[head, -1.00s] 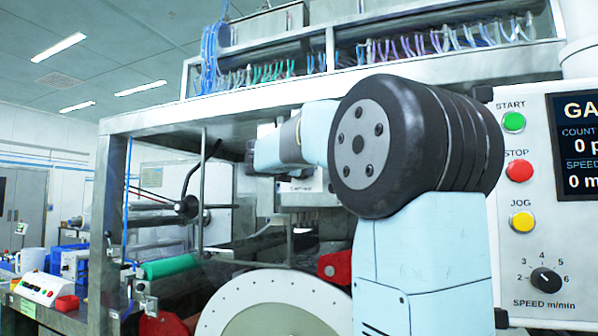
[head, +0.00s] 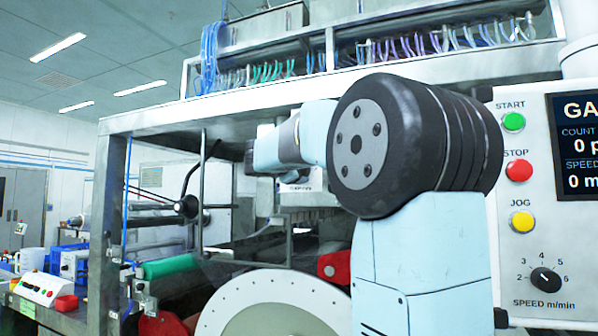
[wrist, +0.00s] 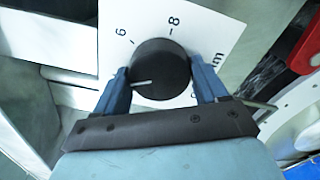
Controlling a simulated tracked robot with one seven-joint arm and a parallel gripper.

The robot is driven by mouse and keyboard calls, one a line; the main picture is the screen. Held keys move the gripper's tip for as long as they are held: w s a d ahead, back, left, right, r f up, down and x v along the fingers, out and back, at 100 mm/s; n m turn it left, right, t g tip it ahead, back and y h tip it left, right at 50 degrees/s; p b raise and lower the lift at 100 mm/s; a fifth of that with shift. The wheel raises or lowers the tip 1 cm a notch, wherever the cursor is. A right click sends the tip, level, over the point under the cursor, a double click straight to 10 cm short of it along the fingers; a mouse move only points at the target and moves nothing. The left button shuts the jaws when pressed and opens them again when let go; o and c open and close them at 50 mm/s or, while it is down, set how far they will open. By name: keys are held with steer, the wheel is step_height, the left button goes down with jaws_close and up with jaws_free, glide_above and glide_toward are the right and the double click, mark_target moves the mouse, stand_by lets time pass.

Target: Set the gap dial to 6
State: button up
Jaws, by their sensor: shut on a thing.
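The gap dial (wrist: 172,72) is a round black knob on a white plate (wrist: 212,30) in the wrist view. Its white pointer line points left, slightly downward in the picture. A mark that reads as 6 (wrist: 121,31) is at the upper left and an 8 (wrist: 174,20) at the top. The pointer lies away from the 6 mark, anticlockwise of it. My gripper (wrist: 159,70) is shut on the knob, one blue finger on each side. The left finger covers part of the plate, so any number there is hidden. In the head view the gripper and the dial cannot be made out.
In the wrist view, a red part (wrist: 306,48) and a pale disc (wrist: 300,128) lie to the right. In the head view, a control panel (head: 520,240) stands at the right, a large white disc (head: 215,318) is low in front, and a metal frame (head: 108,200) encloses the machine.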

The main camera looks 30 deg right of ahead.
steer(key=m, duration=0.5)
steer(key=shift+f+m, duration=0.2)
steer(key=shift+m, duration=0.1)
steer(key=m, duration=0.5)
steer(key=shift+a+m, duration=0.1)
steer(key=shift+m, duration=0.2)
steer(key=o, duration=1)
steer(key=shift+o, duration=0.2)
steer(key=shift+r, duration=0.1)
